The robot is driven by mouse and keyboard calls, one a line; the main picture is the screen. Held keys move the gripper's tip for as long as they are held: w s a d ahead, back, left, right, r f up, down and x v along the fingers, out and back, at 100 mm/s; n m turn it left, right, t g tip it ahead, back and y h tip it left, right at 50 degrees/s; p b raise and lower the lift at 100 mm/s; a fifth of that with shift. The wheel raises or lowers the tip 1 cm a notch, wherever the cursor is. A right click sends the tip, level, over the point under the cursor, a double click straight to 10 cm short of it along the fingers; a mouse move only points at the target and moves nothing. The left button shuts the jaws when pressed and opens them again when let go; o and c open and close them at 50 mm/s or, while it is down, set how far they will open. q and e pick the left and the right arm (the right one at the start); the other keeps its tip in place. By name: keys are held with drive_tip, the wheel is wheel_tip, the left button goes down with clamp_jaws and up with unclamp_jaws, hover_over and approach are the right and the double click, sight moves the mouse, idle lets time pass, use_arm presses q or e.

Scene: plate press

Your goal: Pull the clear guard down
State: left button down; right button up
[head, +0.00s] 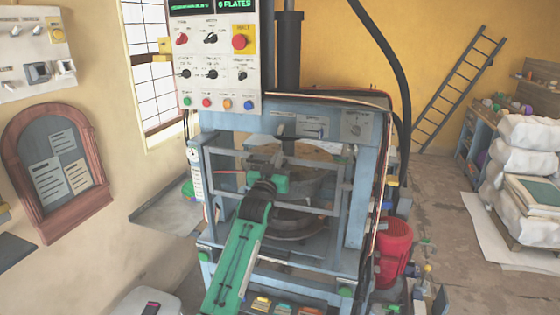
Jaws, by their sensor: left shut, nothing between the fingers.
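The clear guard (318,209) is a see-through panel in a grey bar frame on the front of the blue-grey press (345,125). Its bars cross in front of the round press plates (300,222). My left gripper (266,163) is at the upper part of the guard, near its upper bar, at the end of my green arm. Its fingers are shut with nothing between them. They are small and partly hidden by the wrist, so I cannot tell whether they touch the bar. My right gripper is not in view.
A control panel (214,60) with knobs and buttons hangs above the press at left. A red motor (394,240) stands at the press's right side. Wrapped stacks (525,150) stand at far right, and a ladder (455,90) leans on the back wall. Floor between is mostly clear.

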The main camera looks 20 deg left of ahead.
use_arm(q)
drive_tip(key=shift+w+f+p, duration=1.35)
drive_tip(key=shift+f, duration=0.3)
